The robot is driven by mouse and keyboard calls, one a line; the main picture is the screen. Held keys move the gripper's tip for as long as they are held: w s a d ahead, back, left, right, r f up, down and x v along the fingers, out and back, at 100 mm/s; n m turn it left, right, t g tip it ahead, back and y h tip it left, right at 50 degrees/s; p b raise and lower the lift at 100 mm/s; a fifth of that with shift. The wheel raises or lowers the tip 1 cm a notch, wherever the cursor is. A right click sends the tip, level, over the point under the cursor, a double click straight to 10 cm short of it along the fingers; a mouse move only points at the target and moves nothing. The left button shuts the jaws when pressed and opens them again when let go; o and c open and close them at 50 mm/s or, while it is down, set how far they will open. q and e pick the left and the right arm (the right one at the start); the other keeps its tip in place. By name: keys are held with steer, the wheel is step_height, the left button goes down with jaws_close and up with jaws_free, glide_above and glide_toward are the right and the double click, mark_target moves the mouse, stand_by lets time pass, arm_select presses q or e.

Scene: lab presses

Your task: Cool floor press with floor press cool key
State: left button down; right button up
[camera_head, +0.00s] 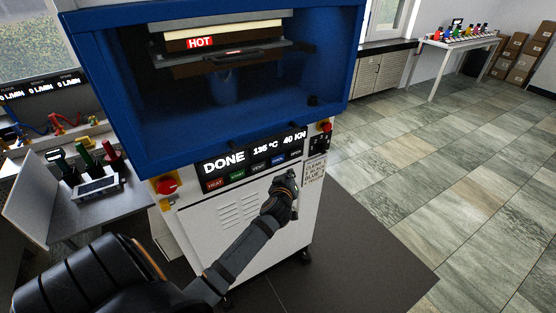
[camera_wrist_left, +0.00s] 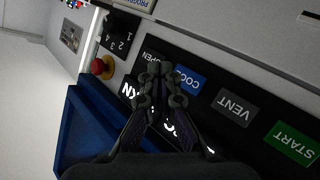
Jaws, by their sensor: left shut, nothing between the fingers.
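The floor press (camera_head: 140,95) is a blue-framed machine on a white cabinet, with a red HOT sign on the plates inside. Its display (camera_head: 255,150) reads DONE, 135 °C and 40 KN. The blue cool key (camera_head: 278,160) is in the key row below the display; in the left wrist view the cool key (camera_wrist_left: 190,79) shows just right of my fingertips, its left end partly covered. My left gripper (camera_head: 289,180) is shut and empty in front of the panel; in the wrist view its fingertips (camera_wrist_left: 161,72) overlap the gap between the OPEN and cool keys. Contact cannot be told. My right gripper is not in view.
The dark VENT key (camera_wrist_left: 235,107) and green START key (camera_wrist_left: 292,142) lie beside the cool key. A red emergency knob (camera_wrist_left: 99,66) is on the panel's side. A red rotary switch (camera_head: 166,186) is at the cabinet's left. A side table (camera_head: 95,195) stands left; floor at right is clear.

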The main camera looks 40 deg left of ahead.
mark_target(282, 160)
arm_select(q)
steer(key=shift+w+a, duration=0.3)
steer(key=shift+a, duration=0.5)
steer(key=shift+w+a, duration=0.35)
steer(key=shift+a, duration=0.4)
steer(key=shift+w+a, duration=0.3)
steer(key=shift+a, duration=0.5)
steer(key=shift+w+a, duration=0.15)
steer(key=shift+a, duration=0.25)
steer(key=shift+w+a, duration=0.15)
steer(key=shift+a, duration=0.2)
steer(key=shift+d, duration=0.15)
stand_by(0.3)
steer(key=shift+s+d, duration=0.35)
steer(key=shift+d, duration=0.3)
steer(key=shift+s+d, duration=0.3)
steer(key=shift+d, duration=0.45)
steer(key=shift+s+d, duration=0.35)
steer(key=shift+d, duration=0.45)
steer(key=shift+s+d, duration=0.3)
steer(key=shift+d, duration=0.45)
